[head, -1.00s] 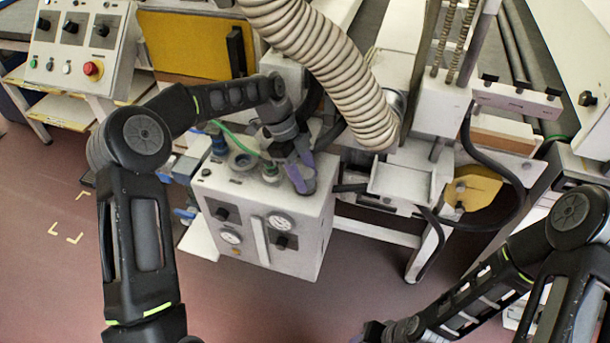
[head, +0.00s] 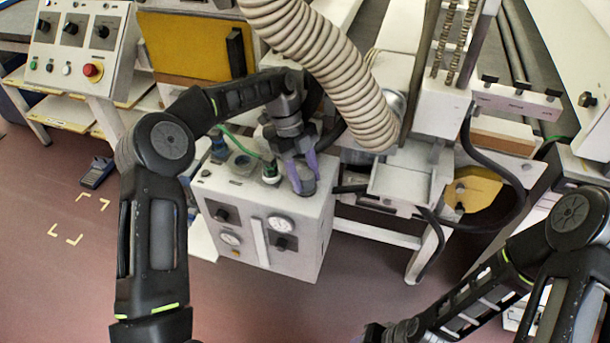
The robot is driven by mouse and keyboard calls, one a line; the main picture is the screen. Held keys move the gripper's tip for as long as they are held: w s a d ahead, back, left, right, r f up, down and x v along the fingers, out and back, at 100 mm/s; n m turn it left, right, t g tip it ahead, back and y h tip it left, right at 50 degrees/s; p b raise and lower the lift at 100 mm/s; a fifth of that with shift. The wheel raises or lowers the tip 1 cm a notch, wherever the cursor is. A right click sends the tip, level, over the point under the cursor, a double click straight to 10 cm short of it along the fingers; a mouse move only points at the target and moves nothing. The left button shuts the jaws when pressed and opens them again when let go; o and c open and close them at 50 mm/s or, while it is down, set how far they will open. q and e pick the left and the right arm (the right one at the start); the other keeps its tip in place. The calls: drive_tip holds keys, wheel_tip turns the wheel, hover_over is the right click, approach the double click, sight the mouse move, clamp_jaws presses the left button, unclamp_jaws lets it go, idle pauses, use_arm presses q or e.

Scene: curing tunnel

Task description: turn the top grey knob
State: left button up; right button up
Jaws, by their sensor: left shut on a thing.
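The top grey knob (head: 307,188) stands on the top face of the white control box (head: 318,236), near its right edge. My left gripper (head: 303,180) reaches down to it from above, with its purple fingers shut on the knob's two sides. The fingers hide part of the knob, and I cannot tell how far it is turned. My right arm comes in at the lower right. Its gripper (head: 378,332) is at the bottom edge, partly cut off, and its fingers are not clear.
A thick ribbed duct (head: 325,68) hangs close behind my left gripper. The box front carries gauges (head: 280,224) and black knobs (head: 222,214).

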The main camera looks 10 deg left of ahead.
sight(305, 173)
use_arm(q)
drive_tip(key=o, duration=1.4)
drive_tip(key=shift+c, duration=0.2)
wheel_tip(305, 173, up, 10)
drive_tip(key=p, duration=0.7)
drive_tip(key=shift+p, duration=0.35)
